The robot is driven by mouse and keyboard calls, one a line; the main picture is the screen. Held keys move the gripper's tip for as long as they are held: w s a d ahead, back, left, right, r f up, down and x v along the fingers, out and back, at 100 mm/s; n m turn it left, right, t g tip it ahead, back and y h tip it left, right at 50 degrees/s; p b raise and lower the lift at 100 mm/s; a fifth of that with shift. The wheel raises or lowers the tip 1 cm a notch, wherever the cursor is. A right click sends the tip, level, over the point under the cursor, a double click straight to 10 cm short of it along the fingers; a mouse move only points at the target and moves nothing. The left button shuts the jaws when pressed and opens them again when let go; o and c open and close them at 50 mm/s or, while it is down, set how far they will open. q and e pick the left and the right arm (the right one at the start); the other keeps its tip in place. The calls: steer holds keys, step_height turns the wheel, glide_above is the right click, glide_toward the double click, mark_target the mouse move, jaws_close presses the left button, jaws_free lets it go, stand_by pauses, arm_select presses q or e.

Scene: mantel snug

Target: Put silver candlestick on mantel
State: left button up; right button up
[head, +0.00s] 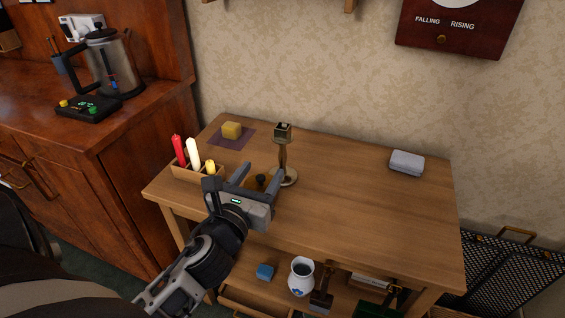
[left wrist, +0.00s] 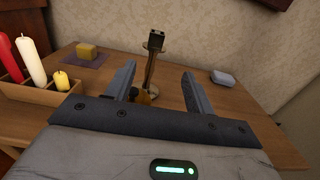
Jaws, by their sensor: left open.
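The candlestick (head: 283,155) stands upright on the wooden table, with a slim stem, a round base and a dark square top; its metal looks brownish in this light. It also shows in the left wrist view (left wrist: 151,68), beyond and between my fingers. My left gripper (head: 262,172) is open and empty, low over the table's near left part, its fingers pointing toward the stem. The candlestick looks just ahead of the fingertips; I cannot tell whether they touch. My right gripper is not in view. I cannot make out a mantel for certain; wooden bits (head: 350,5) show at the top edge.
A box of candles (head: 197,172) stands left of my gripper. A small dark-knobbed thing (head: 260,179) sits by the fingers. A yellow block (head: 232,130) lies on a purple cloth behind. A grey case (head: 407,163) lies right; the table (head: 350,200) between is clear.

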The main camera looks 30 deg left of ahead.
mark_target(280, 136)
arm_select(q)
steer(key=x, duration=1)
steer(key=shift+a+p, duration=0.15)
steer(key=shift+p, duration=0.2)
steer(key=shift+a+x, duration=0.2)
steer(key=shift+x, duration=1.2)
steer(key=shift+a+x, duration=0.2)
steer(key=shift+x, duration=1.2)
steer(key=shift+s+f, duration=0.1)
steer(key=shift+f, duration=0.1)
jaws_close()
